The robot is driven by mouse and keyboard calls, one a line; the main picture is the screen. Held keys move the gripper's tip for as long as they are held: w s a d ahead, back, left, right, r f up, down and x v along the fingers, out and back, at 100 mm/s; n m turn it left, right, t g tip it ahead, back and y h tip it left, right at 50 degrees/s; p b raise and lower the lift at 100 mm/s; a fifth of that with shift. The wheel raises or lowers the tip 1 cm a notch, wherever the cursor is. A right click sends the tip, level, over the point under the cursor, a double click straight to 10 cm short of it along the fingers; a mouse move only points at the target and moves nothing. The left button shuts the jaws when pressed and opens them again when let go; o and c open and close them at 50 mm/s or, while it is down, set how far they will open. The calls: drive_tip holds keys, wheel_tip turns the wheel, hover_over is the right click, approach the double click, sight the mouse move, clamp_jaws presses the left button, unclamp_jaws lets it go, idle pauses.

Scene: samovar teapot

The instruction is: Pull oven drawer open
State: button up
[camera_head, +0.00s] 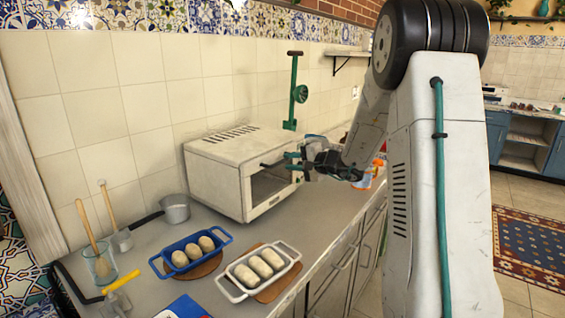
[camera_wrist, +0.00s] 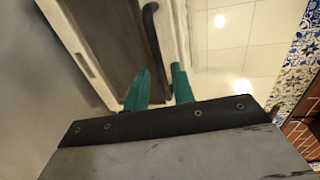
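The white oven (camera_head: 218,172) stands on the counter, with its dark-glass front door (camera_head: 270,184) closed. A dark bar handle (camera_head: 271,164) runs across the top of the door. In the wrist view the black handle (camera_wrist: 151,25) passes in front of the brown door panel (camera_wrist: 108,38), and its near end reaches the gap between my green fingers. My gripper (camera_head: 291,160) is at the right part of the oven front, by the handle. In the wrist view my gripper (camera_wrist: 160,72) has its fingertips apart. Whether either finger touches the handle cannot be told.
In front of the oven, a blue dish (camera_head: 190,253) and a white dish (camera_head: 258,270) hold oblong pieces. A saucepan (camera_head: 175,209) and a glass with utensils (camera_head: 101,265) stand left. An orange-and-white bottle (camera_head: 369,174) is behind my gripper. Cabinet doors (camera_head: 335,282) lie below the counter edge.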

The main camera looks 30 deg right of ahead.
sight(284, 161)
drive_tip(key=shift+x, duration=1.95)
